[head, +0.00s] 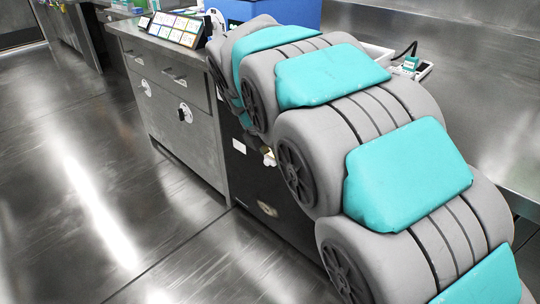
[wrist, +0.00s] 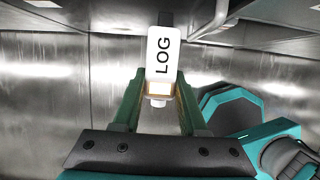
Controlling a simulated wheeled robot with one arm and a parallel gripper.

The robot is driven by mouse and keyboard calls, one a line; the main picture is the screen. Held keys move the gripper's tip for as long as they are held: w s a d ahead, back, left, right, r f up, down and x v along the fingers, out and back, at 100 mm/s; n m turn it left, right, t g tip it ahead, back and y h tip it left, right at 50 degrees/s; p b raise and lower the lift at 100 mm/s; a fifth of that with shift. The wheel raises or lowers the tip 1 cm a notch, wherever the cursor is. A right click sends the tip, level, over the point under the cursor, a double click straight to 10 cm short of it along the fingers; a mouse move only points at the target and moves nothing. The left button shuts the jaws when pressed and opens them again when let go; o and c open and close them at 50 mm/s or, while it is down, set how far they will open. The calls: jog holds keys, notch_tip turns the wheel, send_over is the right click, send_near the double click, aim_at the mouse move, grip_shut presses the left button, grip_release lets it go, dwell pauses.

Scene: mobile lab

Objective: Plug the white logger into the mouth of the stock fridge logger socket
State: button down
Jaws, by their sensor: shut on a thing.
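My gripper (wrist: 160,88) is shut on the white logger (wrist: 162,50), a flat white piece marked "LOG". The logger sticks out beyond the fingertips, with a tan band and a small pale stub at its near end between the green fingers. A dark shape shows just behind its far end in the wrist view; I cannot tell whether they touch or whether it is the socket. In the head view my arm covers much of the middle and right, and I cannot make out the logger there. I cannot identify the socket's mouth in either view.
A metal drawer cabinet (head: 172,100) with round white fittings stands left of my arm. A dark cabinet front (head: 262,205) is partly hidden behind the arm. A panel of coloured tiles (head: 172,28) and a blue box (head: 295,12) are on top. Open floor (head: 60,200) lies left.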

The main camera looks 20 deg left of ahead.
jog(key=shift+w+d+p, duration=0.3)
jog(key=shift+w, duration=0.45)
jog(key=shift+w+d+p, duration=0.25)
jog(key=shift+w+d, duration=0.05)
jog(key=shift+w, duration=0.4)
jog(key=shift+w+d+p, duration=0.3)
jog(key=shift+w, duration=0.45)
jog(key=shift+w+d, duration=0.25)
jog(key=shift+w, duration=0.4)
jog(key=shift+w+d, duration=0.25)
jog(key=shift+w, duration=0.35)
jog(key=shift+c, duration=1.8)
grip_release()
jog(key=shift+r, duration=0.1)
jog(key=v, duration=0.7)
jog(key=shift+s+r+b, duration=0.15)
jog(key=shift+r+b, duration=0.1)
jog(key=shift+b, duration=0.05)
